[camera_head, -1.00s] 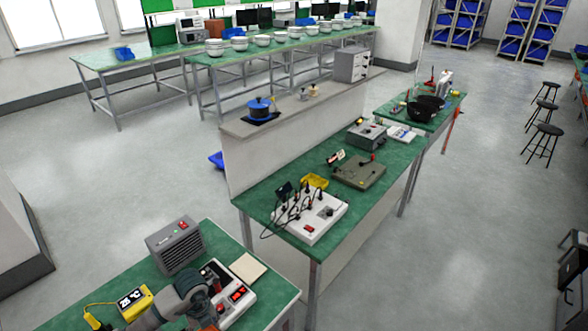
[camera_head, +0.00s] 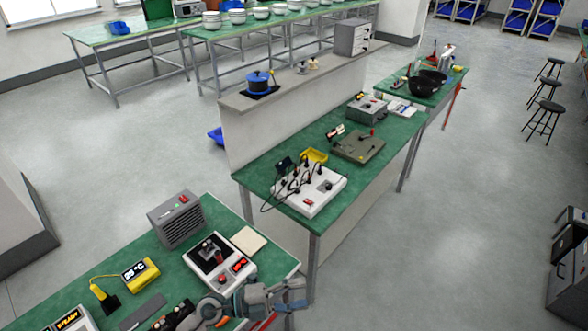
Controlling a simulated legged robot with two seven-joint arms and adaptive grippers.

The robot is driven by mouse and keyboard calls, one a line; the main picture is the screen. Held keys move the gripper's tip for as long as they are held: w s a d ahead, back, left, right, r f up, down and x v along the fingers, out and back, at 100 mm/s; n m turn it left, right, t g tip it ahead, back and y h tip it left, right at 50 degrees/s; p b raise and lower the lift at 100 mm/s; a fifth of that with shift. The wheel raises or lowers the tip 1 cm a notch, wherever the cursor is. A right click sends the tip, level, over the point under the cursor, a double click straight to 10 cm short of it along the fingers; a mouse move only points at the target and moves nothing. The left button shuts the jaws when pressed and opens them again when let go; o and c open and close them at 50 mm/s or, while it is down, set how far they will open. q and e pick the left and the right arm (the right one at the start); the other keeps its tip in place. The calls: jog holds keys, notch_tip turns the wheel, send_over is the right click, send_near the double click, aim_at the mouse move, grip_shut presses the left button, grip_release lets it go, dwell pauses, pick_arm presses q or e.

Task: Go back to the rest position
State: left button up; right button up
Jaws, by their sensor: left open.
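My left gripper (camera_head: 290,292) shows at the bottom of the head view, by the front right corner of the near green bench (camera_head: 205,288). It is open, and I see nothing between its fingers. It is just to the right of and below a white control box (camera_head: 222,262) with a red display and a dark lever; I cannot tell its exact height over the bench edge. My right gripper is not in view.
On the near bench are a grey vented box (camera_head: 178,222), a yellow temperature meter (camera_head: 140,274) and a pale pad (camera_head: 249,240). A second green bench (camera_head: 262,180) holds a white box with cables (camera_head: 310,190). Open floor (camera_head: 455,230) lies to the right.

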pick_arm(q)
jog(key=w+a+r+n+t, duration=0.4)
jog(key=a+r+n+t, duration=0.15)
jog(key=n+t, duration=0.55)
jog(key=w+a+f+n+t+y, duration=0.3)
jog(key=a+f+n+t+y, duration=0.25)
jog(key=a+n+y, duration=0.7)
jog(key=s+a+f+n+g+y, duration=0.2)
jog(key=f+g+y, duration=0.1)
jog(key=f, duration=0.3)
jog(key=s+a+f+n+g+y, duration=0.1)
jog(key=a+f+n+g+y, duration=0.1)
jog(key=f+y, duration=0.25)
jog(key=s+f+g+h, duration=0.1)
jog(key=s+f+g, duration=0.5)
jog(key=s, duration=0.4)
jog(key=s+f+g+h, duration=0.1)
jog(key=s+f+g, duration=0.4)
jog(key=s+f, duration=0.45)
jog(key=s+f+g, duration=0.1)
jog(key=s+f, duration=0.1)
jog(key=f, duration=1.2)
jog(key=s+f+g, duration=0.1)
jog(key=s+f, duration=0.1)
jog(key=f, duration=1.2)
jog(key=s+a+f, duration=0.3)
jog(key=s+f, duration=1)
jog(key=s, duration=0.3)
jog(key=shift+s+f+g, duration=0.2)
jog(key=shift+f+g, duration=0.15)
